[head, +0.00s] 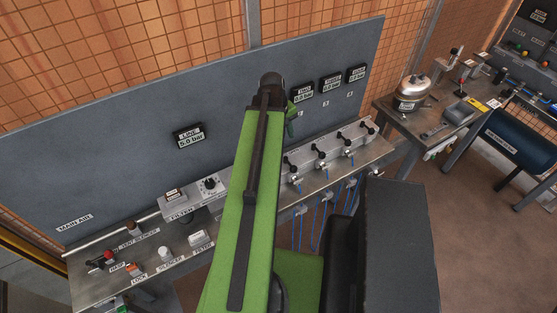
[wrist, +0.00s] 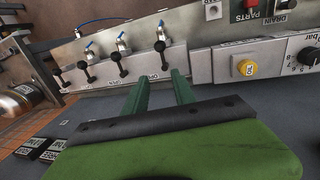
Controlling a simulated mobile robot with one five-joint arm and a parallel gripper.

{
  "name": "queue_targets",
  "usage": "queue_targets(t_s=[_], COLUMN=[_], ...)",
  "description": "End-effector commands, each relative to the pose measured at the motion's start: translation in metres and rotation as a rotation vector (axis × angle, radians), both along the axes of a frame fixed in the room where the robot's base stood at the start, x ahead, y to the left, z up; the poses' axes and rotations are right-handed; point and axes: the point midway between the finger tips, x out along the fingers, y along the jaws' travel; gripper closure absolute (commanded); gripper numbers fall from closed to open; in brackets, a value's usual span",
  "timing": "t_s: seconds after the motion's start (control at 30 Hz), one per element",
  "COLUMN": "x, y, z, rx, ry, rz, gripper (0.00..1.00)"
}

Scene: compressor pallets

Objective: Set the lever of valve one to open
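A row of several black-knobbed levers stands on a light manifold block on the bench. The lever nearest my gripper (wrist: 158,76) is the rightmost black lever (wrist: 160,47) in the wrist view, where the scene appears upside down. It seems to match the leftmost black lever (head: 288,161) in the head view. The small labels are too blurred to tell which is valve one. My gripper's two green fingers are apart and empty, pointing at the block with that lever ahead of the gap; no contact shows.
A regulator block (head: 208,185) stands left of my arm. Gauges (head: 302,93) hang on the grey back panel (head: 120,140).

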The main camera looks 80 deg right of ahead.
Motion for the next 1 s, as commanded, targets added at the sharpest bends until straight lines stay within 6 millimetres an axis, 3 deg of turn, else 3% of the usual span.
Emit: queue_targets(t_s=[0.27,0.8,1.0], x=[0.008,-0.002,-0.007], y=[-0.001,-0.014,-0.018], z=[-0.028,-0.138,-0.169], rx=[0.000,0.000,0.000], ry=[0.000,0.000,0.000], rz=[0.019,0.028,0.030], gripper=[0.68,0.68,0.68])
